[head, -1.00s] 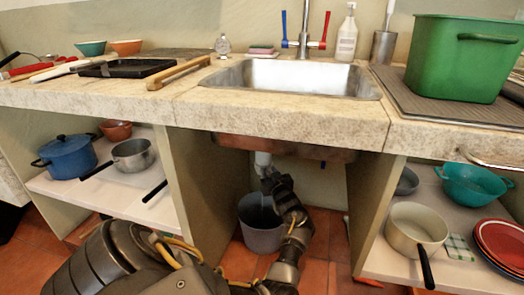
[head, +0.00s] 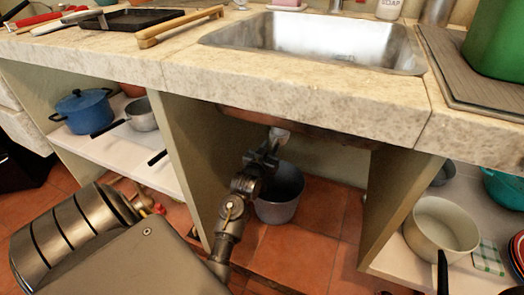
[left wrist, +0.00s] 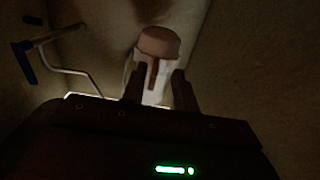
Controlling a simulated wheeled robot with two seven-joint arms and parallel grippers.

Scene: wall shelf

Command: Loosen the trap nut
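The white trap fitting (head: 280,134) hangs under the sink, and only a short piece shows in the head view. My left gripper (head: 268,152) is just below and beside it. In the left wrist view, the fingers of my left gripper (left wrist: 159,88) are apart, one at each side of the pale trap body (left wrist: 145,82). A brownish round cap (left wrist: 158,42) shows at its far end. The picture is dark; I cannot tell the nut apart from the body or whether the fingers touch it. My right gripper is out of view.
A grey bucket (head: 278,196) stands on the tiled floor below the sink (head: 310,40). Cupboard walls (head: 205,165) and (head: 400,200) bound the bay. Shelves with a blue pot (head: 83,112) and a cream saucepan (head: 440,228) lie on either side. The stone counter edge (head: 300,95) overhangs.

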